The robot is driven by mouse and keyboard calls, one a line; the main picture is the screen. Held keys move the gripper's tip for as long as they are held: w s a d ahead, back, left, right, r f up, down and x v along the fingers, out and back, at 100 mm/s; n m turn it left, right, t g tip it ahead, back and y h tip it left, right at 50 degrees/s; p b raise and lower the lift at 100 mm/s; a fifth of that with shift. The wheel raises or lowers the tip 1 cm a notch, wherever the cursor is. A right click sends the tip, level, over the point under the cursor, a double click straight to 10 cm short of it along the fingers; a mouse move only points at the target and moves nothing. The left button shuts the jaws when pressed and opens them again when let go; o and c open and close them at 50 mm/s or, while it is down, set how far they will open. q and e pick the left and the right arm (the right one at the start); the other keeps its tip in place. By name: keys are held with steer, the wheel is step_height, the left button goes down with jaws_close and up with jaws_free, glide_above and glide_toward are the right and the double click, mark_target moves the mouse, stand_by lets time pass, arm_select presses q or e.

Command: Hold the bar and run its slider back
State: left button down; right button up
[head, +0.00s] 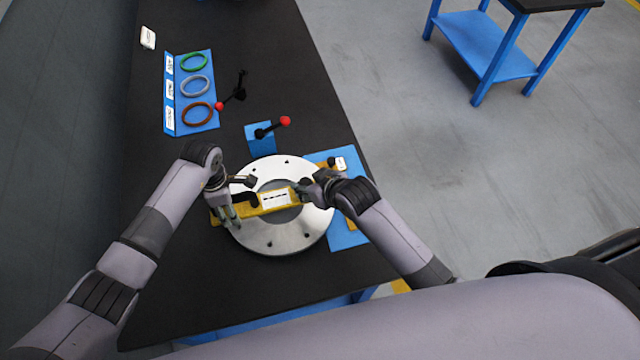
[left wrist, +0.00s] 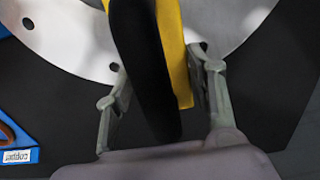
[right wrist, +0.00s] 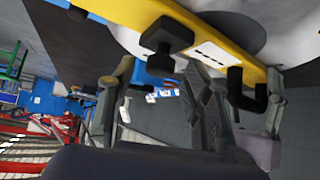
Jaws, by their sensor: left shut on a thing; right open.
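The yellow bar (head: 292,204) lies across the silver flanged ring (head: 285,241), with a white label on its middle. My left gripper (head: 229,208) is shut on the bar near its left end; in the left wrist view a black handle (left wrist: 145,60) on the yellow bar (left wrist: 174,50) is between the fingers. In the right wrist view a black knob (right wrist: 166,38), perhaps the slider, stands on the bar (right wrist: 140,12), and a black hooked handle (right wrist: 245,92) is further right. My right gripper (head: 304,188) is open at the bar's right part, partly hiding it.
A blue mat (head: 345,236) lies under the ring's right side. A blue block with a red-knobbed lever (head: 260,139) stands behind the ring. A blue board (head: 211,121) with green, grey and brown rings lies further back. The black bench (head: 180,290) is clear at the front.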

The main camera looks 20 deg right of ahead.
steer(key=v, duration=0.9)
steer(key=shift+s+r, duration=0.2)
steer(key=shift+r, duration=0.15)
steer(key=shift+d, duration=0.1)
arm_select(q)
steer(key=c, duration=0.6)
jaws_free()
steer(key=shift+c, duration=0.2)
